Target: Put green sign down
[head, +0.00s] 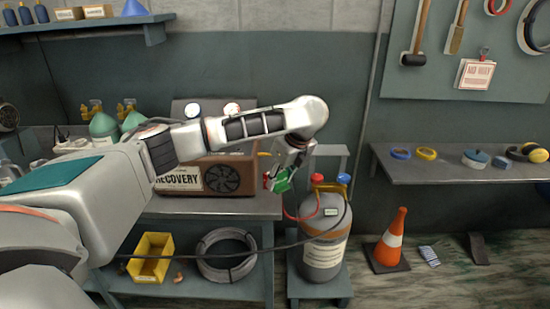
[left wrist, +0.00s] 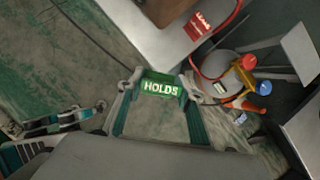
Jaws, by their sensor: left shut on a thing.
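The green sign (head: 281,181) is held in my left gripper (head: 286,171), off to the right of the bench edge and left of the grey cylinder. In the left wrist view the sign (left wrist: 160,87) reads "HOLDS" and sits between the fingertips. My left gripper is shut on it. Nothing is seen supporting the sign from below. What looks like my right gripper (left wrist: 65,124) shows at the lower left of the left wrist view; its opening is unclear.
The bench (head: 225,207) carries the recovery machine (head: 205,178). A red tag (left wrist: 198,22) is at the bench edge. The grey cylinder (head: 322,240) has red and blue knobs and hoses close by. An orange cone (head: 390,240) stands on the floor. The right shelf (head: 420,175) has bare room.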

